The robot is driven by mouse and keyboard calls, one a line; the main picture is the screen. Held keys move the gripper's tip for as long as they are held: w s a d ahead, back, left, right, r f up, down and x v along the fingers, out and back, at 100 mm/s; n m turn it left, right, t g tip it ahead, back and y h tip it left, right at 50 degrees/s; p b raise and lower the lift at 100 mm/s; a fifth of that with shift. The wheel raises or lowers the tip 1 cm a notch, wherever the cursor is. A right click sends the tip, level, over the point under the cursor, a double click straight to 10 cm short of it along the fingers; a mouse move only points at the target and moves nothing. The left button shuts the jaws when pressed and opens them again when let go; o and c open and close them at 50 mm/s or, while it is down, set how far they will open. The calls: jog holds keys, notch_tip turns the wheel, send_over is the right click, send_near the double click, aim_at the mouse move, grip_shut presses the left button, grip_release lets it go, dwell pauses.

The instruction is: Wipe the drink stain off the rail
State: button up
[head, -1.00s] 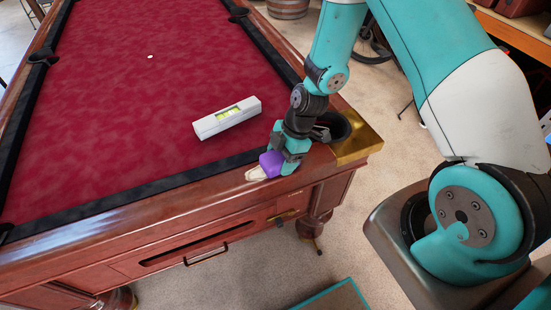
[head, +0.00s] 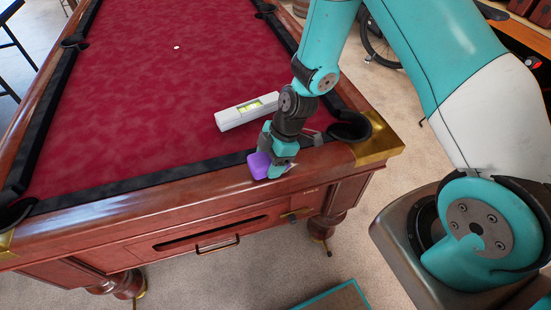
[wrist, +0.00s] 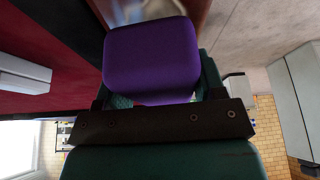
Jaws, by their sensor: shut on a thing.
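A purple block, like a sponge (head: 259,166), is held in my gripper (head: 271,164) at the near wooden rail (head: 150,200) of the pool table. My gripper is shut on it. In the wrist view the purple sponge (wrist: 150,58) fills the upper middle, between the teal fingers. It appears to be on or just above the rail; I cannot tell whether it touches. No pale drink stain shows on the rail now; the sponge and fingers hide the wood under them.
A white spirit level (head: 247,110) lies on the red cloth (head: 150,110) just behind my gripper. The black corner pocket (head: 350,129) and brass corner (head: 379,150) are to the right. The rail to the left is clear.

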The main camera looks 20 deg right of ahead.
aim_at(263, 158)
jog(key=shift+a+f, duration=0.3)
jog(key=shift+a, duration=0.5)
jog(key=shift+w+a+r+p, duration=0.1)
jog(key=shift+r+p, duration=0.3)
jog(key=shift+r, duration=0.45)
jog(key=shift+r+p, duration=2.05)
jog(key=shift+r, duration=1.05)
